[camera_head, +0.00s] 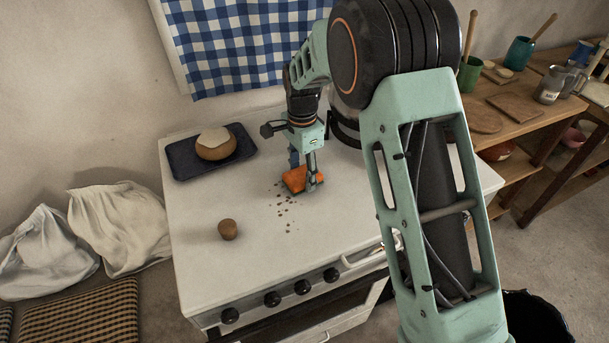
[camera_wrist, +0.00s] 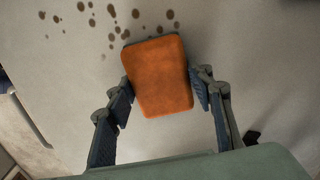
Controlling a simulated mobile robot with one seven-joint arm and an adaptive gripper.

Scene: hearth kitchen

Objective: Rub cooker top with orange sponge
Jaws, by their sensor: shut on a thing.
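The orange sponge (camera_head: 295,179) is between the fingers of my gripper (camera_head: 308,172), low over the white cooker top (camera_head: 200,262). In the wrist view the orange sponge (camera_wrist: 160,75) fills the space between the two fingers of my gripper (camera_wrist: 162,92), which is shut on it. Several small brown spots (camera_head: 284,208) lie on the cooker top just in front of the sponge. In the wrist view the spots (camera_wrist: 112,12) show beyond the sponge's upper edge. I cannot tell whether the sponge touches the top.
A dark tray (camera_head: 184,166) with a round loaf (camera_head: 216,144) is at the cooker's back left. A small brown round object (camera_head: 228,229) is near the front left. A dark pot stands behind my arm. The front left of the top is mostly clear.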

